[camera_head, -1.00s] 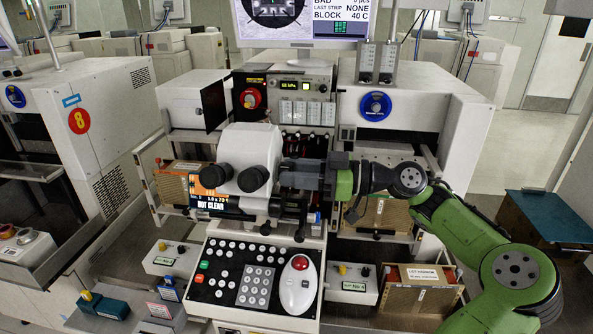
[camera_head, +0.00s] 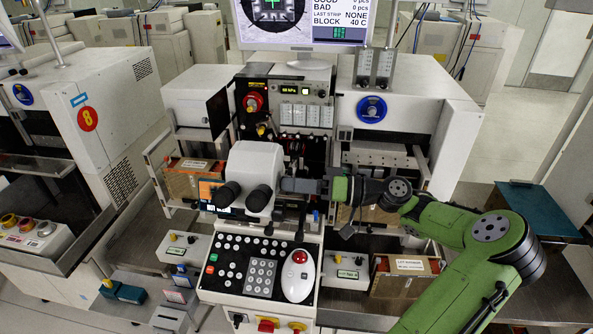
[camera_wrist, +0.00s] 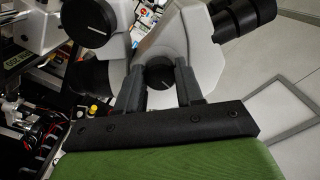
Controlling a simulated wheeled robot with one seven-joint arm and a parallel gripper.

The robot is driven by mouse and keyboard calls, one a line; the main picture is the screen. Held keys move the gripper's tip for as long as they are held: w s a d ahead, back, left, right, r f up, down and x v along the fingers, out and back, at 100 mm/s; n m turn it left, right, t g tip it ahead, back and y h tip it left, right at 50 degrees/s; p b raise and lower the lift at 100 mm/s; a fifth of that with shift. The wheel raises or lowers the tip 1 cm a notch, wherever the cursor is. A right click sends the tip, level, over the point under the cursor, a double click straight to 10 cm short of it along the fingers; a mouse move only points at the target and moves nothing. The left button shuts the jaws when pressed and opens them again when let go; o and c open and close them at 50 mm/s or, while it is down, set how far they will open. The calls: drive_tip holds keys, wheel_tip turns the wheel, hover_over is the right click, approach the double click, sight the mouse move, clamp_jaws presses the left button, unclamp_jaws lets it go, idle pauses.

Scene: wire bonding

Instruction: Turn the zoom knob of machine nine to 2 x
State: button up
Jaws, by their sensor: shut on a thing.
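The white microscope (camera_head: 257,160) of the middle machine has two black eyepieces (camera_head: 243,197) and stands above the keypad panel. In the wrist view its white body (camera_wrist: 185,40) fills the top middle. In the head view my gripper (camera_head: 284,185) reaches the microscope's right side, and the knob is hidden there. I cannot read any zoom scale.
A larger black knob (camera_wrist: 91,22) sits to the upper left in the wrist view. The keypad panel (camera_head: 225,280) with a white mouse (camera_head: 298,282) lies below the microscope. A monitor (camera_head: 300,45) stands above.

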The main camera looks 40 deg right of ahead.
drive_tip(key=shift+r+m+p, duration=0.1)
drive_tip(key=shift+m+p, duration=0.9)
drive_tip(key=shift+p, duration=0.25)
drive_tip(key=o, duration=1)
drive_tip(key=shift+o, duration=0.2)
drive_tip(key=p+v, duration=0.1)
drive_tip(key=v, duration=1.4)
drive_tip(key=shift+s+d, duration=0.2)
drive_tip(key=shift+s, duration=0.1)
